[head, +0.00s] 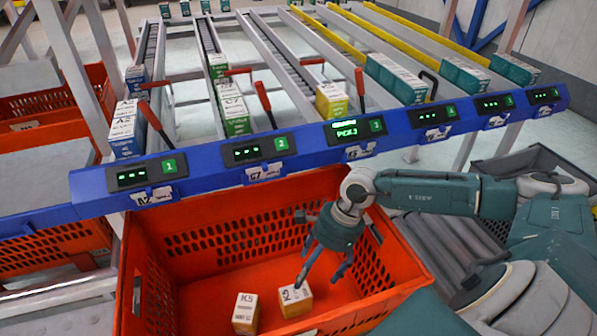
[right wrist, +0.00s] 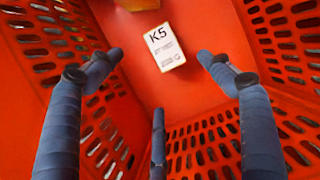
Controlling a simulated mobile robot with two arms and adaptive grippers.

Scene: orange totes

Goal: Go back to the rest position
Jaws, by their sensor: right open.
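My right gripper (head: 324,274) hangs down inside the orange tote (head: 140,285), fingers spread and empty. One finger overlaps the K5 box (head: 296,301) on the tote floor in the head view. A second K5 box (head: 245,314) stands to its left. In the right wrist view, the open fingers (right wrist: 158,75) are apart from a white-topped K5 box (right wrist: 163,47), and part of another box (right wrist: 132,5) is cut off at the top edge. My left gripper is not in view.
A blue rail (head: 215,165) with several displays crosses behind the tote; one display (head: 357,128) reads "PICK" in green. Flow lanes behind hold boxes, including a yellow one (head: 331,101). A dark crate (head: 535,160) stands at right. Tote walls surround my right gripper.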

